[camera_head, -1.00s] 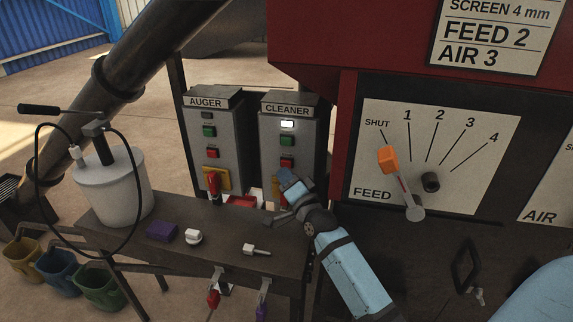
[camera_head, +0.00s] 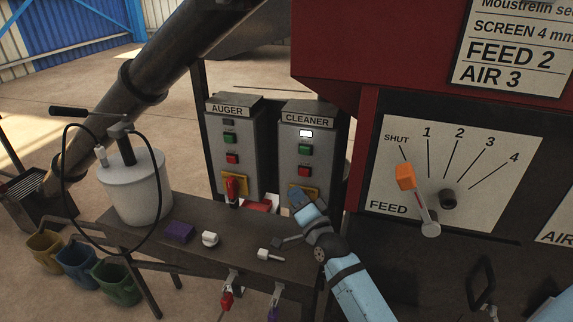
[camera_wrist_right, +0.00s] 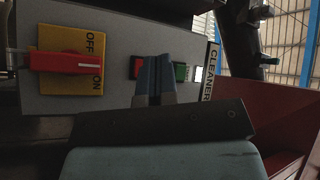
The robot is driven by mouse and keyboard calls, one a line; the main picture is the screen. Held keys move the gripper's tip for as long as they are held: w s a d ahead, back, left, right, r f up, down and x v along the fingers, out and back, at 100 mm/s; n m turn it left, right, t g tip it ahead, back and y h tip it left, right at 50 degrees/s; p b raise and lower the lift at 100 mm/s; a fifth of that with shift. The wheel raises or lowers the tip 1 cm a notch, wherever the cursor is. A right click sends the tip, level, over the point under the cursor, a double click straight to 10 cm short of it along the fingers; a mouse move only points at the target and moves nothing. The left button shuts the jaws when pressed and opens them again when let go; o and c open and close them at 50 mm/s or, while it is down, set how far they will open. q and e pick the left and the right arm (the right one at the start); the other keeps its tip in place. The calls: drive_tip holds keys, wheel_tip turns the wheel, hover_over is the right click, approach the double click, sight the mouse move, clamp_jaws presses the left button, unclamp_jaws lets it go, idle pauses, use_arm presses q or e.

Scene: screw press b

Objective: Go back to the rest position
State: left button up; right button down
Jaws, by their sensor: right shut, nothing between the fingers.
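My left gripper is not in view.
The FEED lever (camera_head: 406,177) stands near SHUT on the right. Buckets (camera_head: 118,283) stand at the lower left.

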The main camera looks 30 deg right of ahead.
drive_tip(key=s+a+f+n+g+y+p, duration=0.1)
drive_tip(key=s+a+f+n+g+p, duration=0.1)
drive_tip(key=s+a+f+n, duration=0.3)
drive_tip(key=s+a+f+n+g+y+p, duration=0.2)
drive_tip(key=s+a+f+n+g, duration=0.2)
drive_tip(key=s+f, duration=0.3)
drive_tip(key=s+a+f+n+g+y+p, duration=0.2)
drive_tip(key=s+a+f+n, duration=0.4)
drive_tip(key=s, duration=0.7)
drive_tip(key=shift+s+a+f+n+g, duration=0.35)
drive_tip(key=shift+a+f+g, duration=0.25)
drive_tip(key=shift+g, duration=0.2)
